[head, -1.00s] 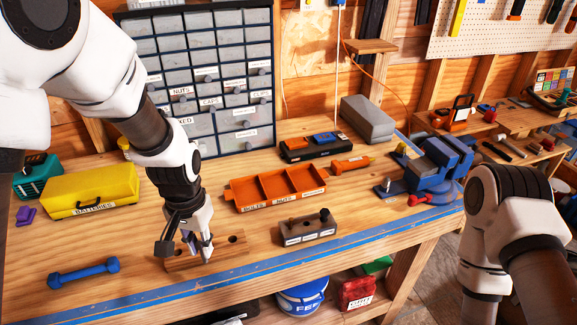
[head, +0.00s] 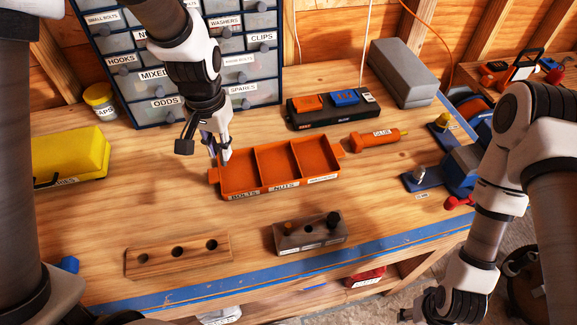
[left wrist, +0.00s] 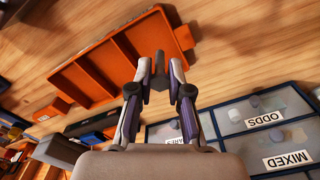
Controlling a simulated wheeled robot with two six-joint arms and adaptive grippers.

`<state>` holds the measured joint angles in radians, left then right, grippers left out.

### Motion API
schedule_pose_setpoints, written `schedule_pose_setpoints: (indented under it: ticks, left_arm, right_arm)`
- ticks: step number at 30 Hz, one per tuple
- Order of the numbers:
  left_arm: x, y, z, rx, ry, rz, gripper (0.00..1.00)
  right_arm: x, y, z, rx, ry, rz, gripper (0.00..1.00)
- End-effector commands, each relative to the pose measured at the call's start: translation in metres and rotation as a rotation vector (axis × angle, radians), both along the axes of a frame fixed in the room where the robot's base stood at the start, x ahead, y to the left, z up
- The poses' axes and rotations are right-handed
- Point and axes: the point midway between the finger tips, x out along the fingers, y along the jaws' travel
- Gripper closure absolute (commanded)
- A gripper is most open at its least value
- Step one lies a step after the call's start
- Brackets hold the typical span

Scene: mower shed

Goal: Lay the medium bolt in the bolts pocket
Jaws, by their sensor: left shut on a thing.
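My left gripper (head: 217,152) is at the left end of the orange tray (head: 292,188), at the pocket labelled BOLTS. In the left wrist view my left gripper (left wrist: 159,88) is shut on the dark grey medium bolt (left wrist: 159,66), which sticks out between the fingertips. The orange tray (left wrist: 108,55) lies beyond and left of the bolt there; I cannot tell whether they touch. In the head view the fingers mostly hide the bolt. The tray's pockets look empty where visible. My right gripper (head: 432,304) is low at the right, partly cut off, away from the tray.
A wooden block (head: 178,255) with empty holes and a dark block (head: 310,236) with pegs stand in front. A drawer cabinet (head: 245,60) rises behind. A yellow box (head: 70,155) is left; an orange tool (head: 375,139) lies right of the tray. Bench between is clear.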

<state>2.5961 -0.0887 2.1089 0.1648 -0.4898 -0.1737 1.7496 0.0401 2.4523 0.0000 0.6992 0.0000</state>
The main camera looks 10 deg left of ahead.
Motion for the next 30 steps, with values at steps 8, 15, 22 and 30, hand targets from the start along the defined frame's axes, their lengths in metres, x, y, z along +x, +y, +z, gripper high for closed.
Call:
schedule_pose_setpoints:
  ticks: [8, 15, 22, 30]
  left_arm:
    - [0.004, 0.0, -0.03, 0.0, 0.003, 0.0, 1.0]
    - [0.003, 0.0, -0.028, 0.0, 0.003, 0.0, 0.65]
    - [0.003, 0.0, -0.029, 0.0, 0.003, 0.0, 0.53]
    - [0.004, 0.0, -0.009, -0.001, -0.001, 0.0, 0.53]
  right_arm:
    - [0.002, 0.0, -0.028, 0.0, -0.004, 0.0, 0.48]
    - [0.002, 0.0, -0.026, 0.0, -0.003, 0.0, 0.48]
    - [0.002, 0.0, -0.026, 0.0, -0.004, 0.0, 0.48]
    - [0.002, 0.0, -0.026, 0.0, -0.003, 0.0, 0.48]
